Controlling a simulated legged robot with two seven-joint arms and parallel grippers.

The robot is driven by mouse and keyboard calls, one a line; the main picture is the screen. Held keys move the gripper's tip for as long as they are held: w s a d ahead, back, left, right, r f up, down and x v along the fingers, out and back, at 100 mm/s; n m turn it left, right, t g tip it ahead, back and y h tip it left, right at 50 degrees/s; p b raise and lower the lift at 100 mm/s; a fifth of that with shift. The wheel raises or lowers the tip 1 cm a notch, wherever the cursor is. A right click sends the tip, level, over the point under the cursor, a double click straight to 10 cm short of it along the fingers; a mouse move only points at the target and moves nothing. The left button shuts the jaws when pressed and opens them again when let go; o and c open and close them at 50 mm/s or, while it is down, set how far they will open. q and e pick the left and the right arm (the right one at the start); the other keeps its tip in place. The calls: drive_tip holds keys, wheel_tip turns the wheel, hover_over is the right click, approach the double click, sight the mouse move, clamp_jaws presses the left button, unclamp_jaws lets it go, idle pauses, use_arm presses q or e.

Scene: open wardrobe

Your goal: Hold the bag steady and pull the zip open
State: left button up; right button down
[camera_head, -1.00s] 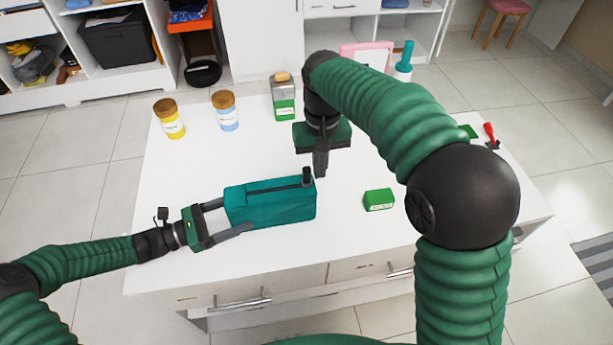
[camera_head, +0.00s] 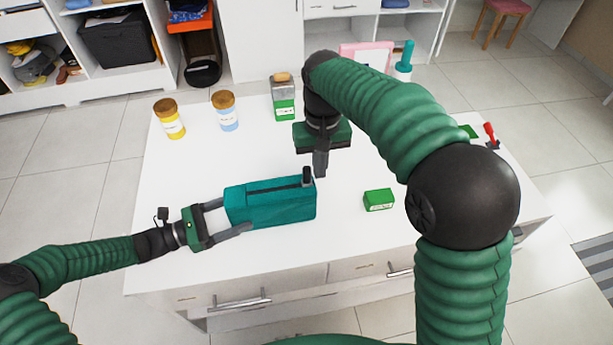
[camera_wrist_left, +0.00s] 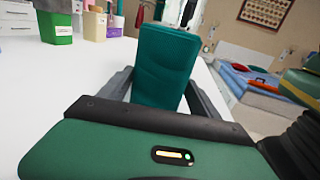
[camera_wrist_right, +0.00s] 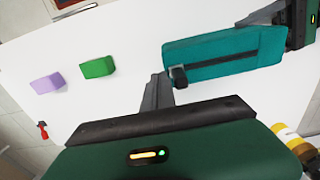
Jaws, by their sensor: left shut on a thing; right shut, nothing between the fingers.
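The teal bag (camera_head: 270,206) lies on the white table, a box-like pouch with a dark zip line along its top. The dark zip pull (camera_head: 307,177) stands at the bag's right end; it also shows in the right wrist view (camera_wrist_right: 179,77). My left gripper (camera_head: 236,217) is shut on the bag's left end, its fingers along both sides; the bag's end face fills the gap in the left wrist view (camera_wrist_left: 163,65). My right gripper (camera_head: 320,172) points down just right of the zip pull, shut and empty. In the right wrist view its fingertips (camera_wrist_right: 157,82) are beside the pull, apparently apart from it.
A green box (camera_head: 378,200) sits right of the bag. Two jars, one yellow (camera_head: 170,120) and one blue (camera_head: 226,112), and a green-labelled container (camera_head: 283,98) stand at the back. A lilac box (camera_wrist_right: 47,83) shows in the right wrist view. Table in front of the jars is clear.

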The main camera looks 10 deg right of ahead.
drive_tip(key=shift+a, duration=0.1)
use_arm(q)
drive_tip(key=shift+c, duration=0.2)
use_arm(e)
drive_tip(key=shift+a, duration=6.7)
wheel_tip(320, 180, up, 8)
drive_tip(key=d, duration=0.1)
drive_tip(key=shift+d, duration=0.15)
drive_tip(key=shift+w, duration=0.1)
use_arm(q)
drive_tip(key=o, duration=1.2)
drive_tip(key=shift+o, duration=0.8)
drive_tip(key=shift+a, duration=0.1)
